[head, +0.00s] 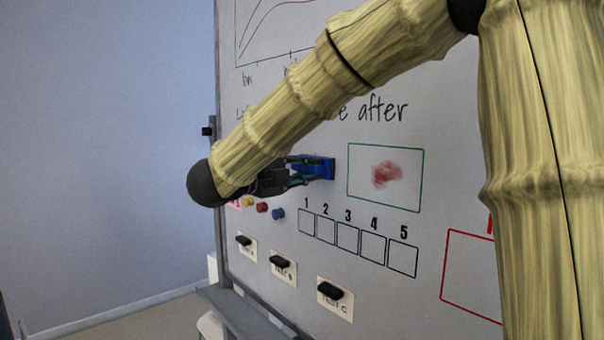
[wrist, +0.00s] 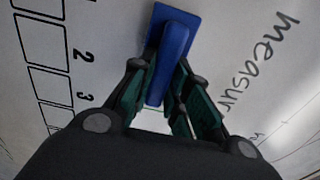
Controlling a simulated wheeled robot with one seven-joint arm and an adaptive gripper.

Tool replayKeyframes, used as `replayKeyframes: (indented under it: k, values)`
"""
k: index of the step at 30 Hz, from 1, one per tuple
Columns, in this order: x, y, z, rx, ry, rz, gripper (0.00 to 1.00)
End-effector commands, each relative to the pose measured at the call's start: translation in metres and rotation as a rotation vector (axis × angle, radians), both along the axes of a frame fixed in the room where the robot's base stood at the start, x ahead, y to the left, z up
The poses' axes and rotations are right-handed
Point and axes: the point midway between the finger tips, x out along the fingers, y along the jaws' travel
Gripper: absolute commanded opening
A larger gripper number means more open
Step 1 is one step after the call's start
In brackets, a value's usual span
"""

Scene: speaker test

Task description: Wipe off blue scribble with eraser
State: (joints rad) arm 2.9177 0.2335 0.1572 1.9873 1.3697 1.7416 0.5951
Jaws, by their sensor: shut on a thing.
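A blue eraser (head: 318,167) is held in my gripper (head: 300,172) at the whiteboard, just left of a green-outlined box (head: 349,170). In the wrist view the gripper (wrist: 170,103) is shut on the eraser's raised handle (wrist: 175,55), and the eraser's flat base is toward the board. Whether it touches the board I cannot tell. A smudged red scribble (head: 386,174) is inside the green box. No blue scribble shows; the arm and gripper cover part of the board.
The whiteboard (head: 450,130) bears numbered squares (head: 347,237) below the green box. Colored magnets (head: 262,208) and several black pieces on labelled cards (head: 330,291) sit lower left. A red-outlined box (head: 470,275) is at lower right. A ledge (head: 245,312) runs along the bottom.

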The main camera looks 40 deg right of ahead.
Motion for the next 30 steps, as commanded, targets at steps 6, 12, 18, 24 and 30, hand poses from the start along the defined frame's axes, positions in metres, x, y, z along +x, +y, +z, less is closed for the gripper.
replayKeyframes:
  k: [6, 12, 18, 24, 30]
  values:
    - [-0.015, -0.003, 0.0, 0.0, -0.001, 0.0, 0.0]
    - [-0.022, -0.004, 0.001, 0.001, 0.0, -0.001, 0.0]
    - [-0.03, -0.005, 0.003, 0.002, 0.002, -0.001, 0.0]
    - [-0.04, -0.006, 0.003, 0.0, 0.002, -0.001, 0.0]
    - [-0.05, -0.008, 0.003, 0.001, 0.002, -0.002, 0.0]
